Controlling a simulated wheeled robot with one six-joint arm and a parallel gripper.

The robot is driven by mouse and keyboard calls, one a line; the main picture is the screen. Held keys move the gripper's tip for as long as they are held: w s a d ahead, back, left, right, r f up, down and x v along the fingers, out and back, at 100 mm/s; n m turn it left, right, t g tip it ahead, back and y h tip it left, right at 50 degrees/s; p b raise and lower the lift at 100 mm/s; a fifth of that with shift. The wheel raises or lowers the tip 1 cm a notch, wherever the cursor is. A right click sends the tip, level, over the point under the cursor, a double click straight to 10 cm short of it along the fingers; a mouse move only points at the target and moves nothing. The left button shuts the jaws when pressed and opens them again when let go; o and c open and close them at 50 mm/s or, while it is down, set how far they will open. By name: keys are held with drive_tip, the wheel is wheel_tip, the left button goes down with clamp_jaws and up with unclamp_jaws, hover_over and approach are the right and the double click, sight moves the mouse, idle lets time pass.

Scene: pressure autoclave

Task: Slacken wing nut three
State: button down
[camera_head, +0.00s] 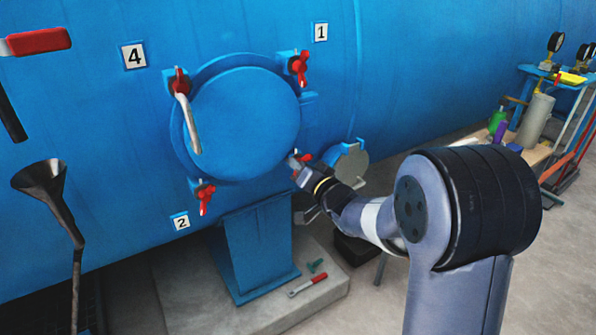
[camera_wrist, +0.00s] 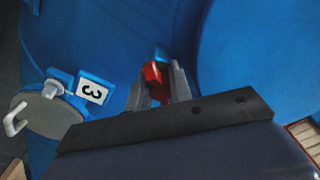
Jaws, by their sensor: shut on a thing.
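Wing nut three is red and sits at the lower right of the round blue door (camera_head: 245,125). In the wrist view the red wing nut (camera_wrist: 154,74) is between the two grey fingers, beside the label 3 (camera_wrist: 93,92). My gripper (camera_head: 297,165) reaches it from the right in the head view and is shut on it; it also shows in the wrist view (camera_wrist: 160,85). The fingers and the arm hide most of the nut and its bolt. Other red wing nuts show near label 1 (camera_head: 300,66), near label 4 (camera_head: 180,80) and near label 2 (camera_head: 204,196).
A pale handle (camera_head: 188,124) stands out from the door. A round grey plate (camera_head: 352,166) is close to my wrist. A blue pedestal (camera_head: 255,245) is below the door. A red-handled tool (camera_head: 308,285) lies on the concrete step. A bench (camera_head: 536,152) stands at right.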

drive_tip(key=shift+f+n+b, duration=0.1)
drive_tip(key=shift+n+b, duration=0.25)
drive_tip(key=shift+n, duration=0.65)
drive_tip(key=c, duration=1.3)
unclamp_jaws()
drive_tip(key=shift+d, duration=0.1)
drive_tip(key=v, duration=1)
drive_tip(key=shift+s+d, duration=0.25)
drive_tip(key=shift+s, duration=0.1)
